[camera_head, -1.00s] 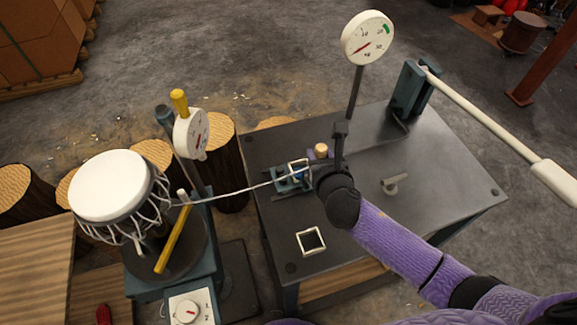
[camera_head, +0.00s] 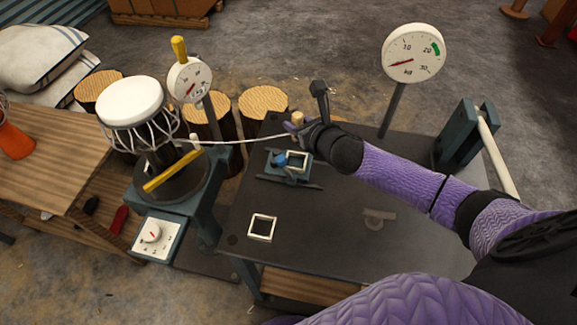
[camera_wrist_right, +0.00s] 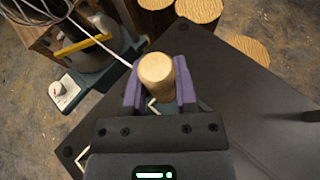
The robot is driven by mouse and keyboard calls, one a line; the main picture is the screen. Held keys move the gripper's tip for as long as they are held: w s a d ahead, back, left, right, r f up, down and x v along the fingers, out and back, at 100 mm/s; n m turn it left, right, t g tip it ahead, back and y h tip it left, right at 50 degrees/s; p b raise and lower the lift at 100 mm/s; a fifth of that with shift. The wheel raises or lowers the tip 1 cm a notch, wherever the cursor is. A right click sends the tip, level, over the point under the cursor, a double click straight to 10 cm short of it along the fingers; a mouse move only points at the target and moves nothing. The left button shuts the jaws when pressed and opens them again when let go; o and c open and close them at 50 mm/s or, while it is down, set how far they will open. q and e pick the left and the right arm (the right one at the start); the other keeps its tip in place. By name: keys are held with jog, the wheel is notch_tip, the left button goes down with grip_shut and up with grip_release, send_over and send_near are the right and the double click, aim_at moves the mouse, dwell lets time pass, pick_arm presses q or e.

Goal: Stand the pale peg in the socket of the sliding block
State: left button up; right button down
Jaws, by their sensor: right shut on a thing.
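The pale peg (camera_head: 298,117) is upright in my right gripper (camera_head: 303,127). In the right wrist view, the peg (camera_wrist_right: 157,72) stands between the two purple fingers (camera_wrist_right: 158,88), which are shut on it. The sliding block (camera_head: 281,160), blue with a white square outline beside or on it, sits on a teal rail frame on the table. The peg is above and beyond the block in the head view, apart from it. The block's socket cannot be made out clearly. My left gripper is out of view.
A white cord (camera_head: 240,141) runs from the drum (camera_head: 131,102) toward the gripper. A dial gauge (camera_head: 413,53) and a lever stand (camera_head: 462,138) rise at the right.

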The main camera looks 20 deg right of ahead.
notch_tip(320, 180, down, 10)
jog(key=b, duration=0.5)
jog(key=shift+a+f, duration=0.1)
jog(key=shift+c, duration=2)
grip_release()
jog(key=shift+s+r, duration=0.25)
jog(key=shift+r, duration=0.1)
jog(key=p+v, duration=0.4)
jog(key=v, duration=0.7)
jog(key=shift+s, duration=0.15)
